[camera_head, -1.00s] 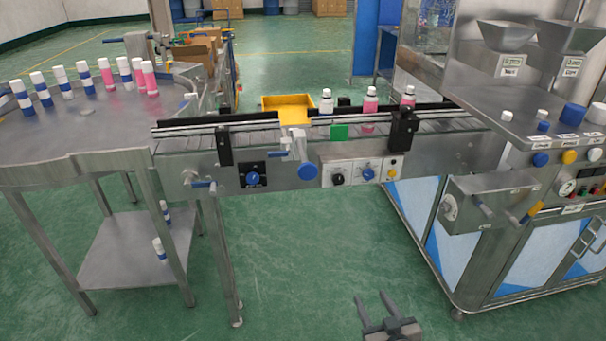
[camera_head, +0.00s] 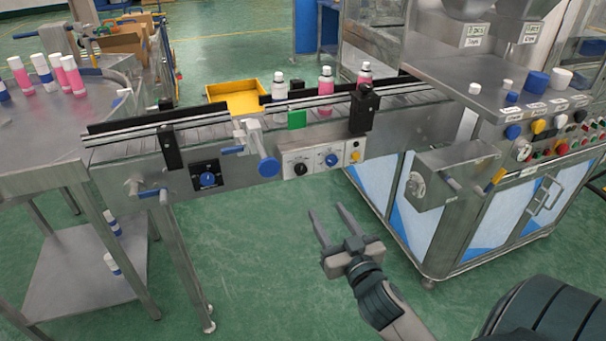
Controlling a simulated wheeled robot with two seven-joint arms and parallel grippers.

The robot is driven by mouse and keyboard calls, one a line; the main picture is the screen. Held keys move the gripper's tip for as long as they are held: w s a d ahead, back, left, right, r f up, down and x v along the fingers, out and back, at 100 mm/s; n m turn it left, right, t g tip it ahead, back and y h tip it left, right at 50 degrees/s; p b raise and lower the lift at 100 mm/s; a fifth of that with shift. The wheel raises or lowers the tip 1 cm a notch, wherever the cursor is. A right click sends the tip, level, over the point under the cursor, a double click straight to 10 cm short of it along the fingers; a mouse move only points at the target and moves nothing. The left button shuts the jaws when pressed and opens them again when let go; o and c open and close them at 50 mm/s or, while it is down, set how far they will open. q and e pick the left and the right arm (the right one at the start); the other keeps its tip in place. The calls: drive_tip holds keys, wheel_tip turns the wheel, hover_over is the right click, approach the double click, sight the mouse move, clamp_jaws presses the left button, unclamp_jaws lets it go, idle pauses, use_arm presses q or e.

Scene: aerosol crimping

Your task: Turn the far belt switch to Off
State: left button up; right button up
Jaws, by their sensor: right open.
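The conveyor belt's front side carries several rotary controls. A blue knob on a black plate (camera_head: 207,179) is at the left. My left gripper is not in view.
A steel machine (camera_head: 440,190) with a yellow-tipped lever stands at the right.

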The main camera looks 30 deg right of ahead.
sight(302, 170)
drive_tip(key=p+x, duration=0.2)
drive_tip(key=x, duration=1.3)
drive_tip(key=shift+w+r, duration=0.1)
drive_tip(key=shift+w, duration=0.2)
drive_tip(key=shift+x, duration=0.85)
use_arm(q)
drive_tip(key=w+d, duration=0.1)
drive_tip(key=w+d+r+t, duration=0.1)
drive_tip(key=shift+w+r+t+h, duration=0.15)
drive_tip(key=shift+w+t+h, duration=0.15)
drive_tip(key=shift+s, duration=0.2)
use_arm(e)
drive_tip(key=shift+c, duration=0.7)
